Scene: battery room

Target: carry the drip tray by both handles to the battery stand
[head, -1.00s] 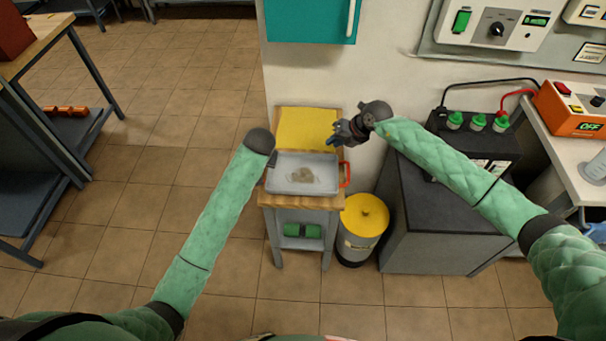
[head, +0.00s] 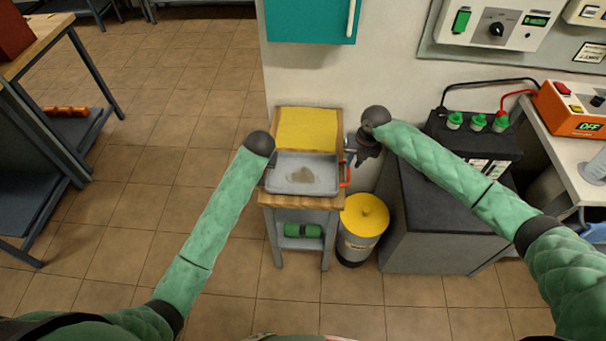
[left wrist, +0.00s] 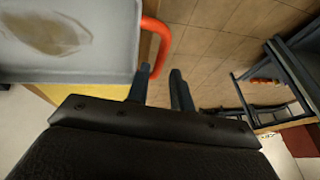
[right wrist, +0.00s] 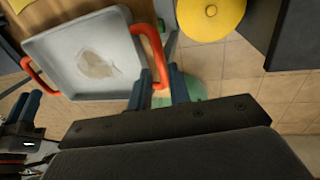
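The grey drip tray (head: 303,188) with a brown stain inside lies on a small wooden-topped table. Its right red handle (right wrist: 152,45) passes between the fingers of my right gripper (right wrist: 160,88), which stand apart on either side of it. Its left red handle (left wrist: 157,35) is at the fingertips of my left gripper (left wrist: 160,85), whose fingers are spread. In the head view the left gripper is mostly hidden behind its wrist. A dark grey stand (head: 425,220), seemingly the battery stand, holds a black battery (head: 475,145) with green caps, to the right.
A yellow sheet (head: 307,128) lies behind the tray. A bin with a yellow lid (head: 363,215) stands between the small table and the dark stand. An orange charger (head: 575,108) is at the far right. Floor is free to the left; a teal cabinet (head: 310,20) hangs above.

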